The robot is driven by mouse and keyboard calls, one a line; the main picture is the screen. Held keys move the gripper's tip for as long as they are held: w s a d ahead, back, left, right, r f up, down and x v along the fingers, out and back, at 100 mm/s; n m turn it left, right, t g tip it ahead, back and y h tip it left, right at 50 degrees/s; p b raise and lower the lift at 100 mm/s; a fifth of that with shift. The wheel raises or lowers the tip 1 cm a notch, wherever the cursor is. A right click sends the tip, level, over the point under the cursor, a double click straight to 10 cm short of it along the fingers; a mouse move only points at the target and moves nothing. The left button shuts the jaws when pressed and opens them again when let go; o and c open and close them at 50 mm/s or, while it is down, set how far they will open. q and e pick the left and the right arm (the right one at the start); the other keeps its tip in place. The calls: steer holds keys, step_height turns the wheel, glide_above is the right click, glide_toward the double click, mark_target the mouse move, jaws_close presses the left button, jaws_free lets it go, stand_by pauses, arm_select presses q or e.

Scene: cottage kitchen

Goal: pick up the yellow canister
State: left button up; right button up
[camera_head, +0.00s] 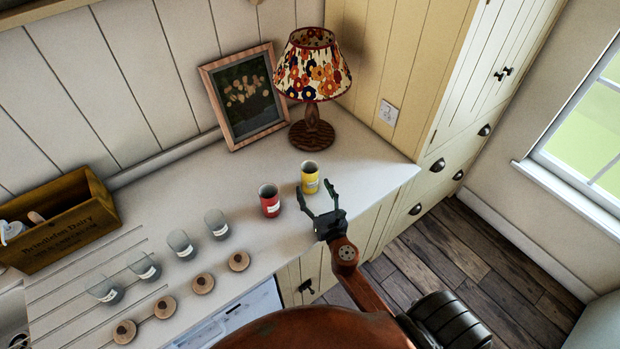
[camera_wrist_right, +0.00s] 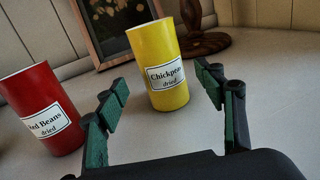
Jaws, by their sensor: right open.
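The yellow canister (camera_head: 310,178) stands upright on the pale counter, near its front edge. In the right wrist view the yellow canister (camera_wrist_right: 156,62) carries a white label reading "Chickpeas dried". My right gripper (camera_head: 317,196) is open and empty, with its fingers pointing at the canister. In the right wrist view the green-padded fingers of the gripper (camera_wrist_right: 160,90) are spread, and the canister stands just beyond and between their tips. My left gripper is not in view.
A red canister (camera_head: 269,201) labelled "Red Beans dried" stands close to the left of the yellow one. A flowered lamp (camera_head: 312,75) and a picture frame (camera_head: 245,97) stand behind. Several glass jars (camera_head: 216,224), wooden lids (camera_head: 239,261) and a wooden crate (camera_head: 62,227) are further left.

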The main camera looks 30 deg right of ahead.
mark_target(313, 184)
steer(key=x, duration=0.5)
steer(key=shift+s+d, duration=0.1)
steer(key=shift+c, duration=0.3)
steer(key=c, duration=1.3)
steer(key=shift+c, duration=0.2)
steer(key=shift+r, duration=0.1)
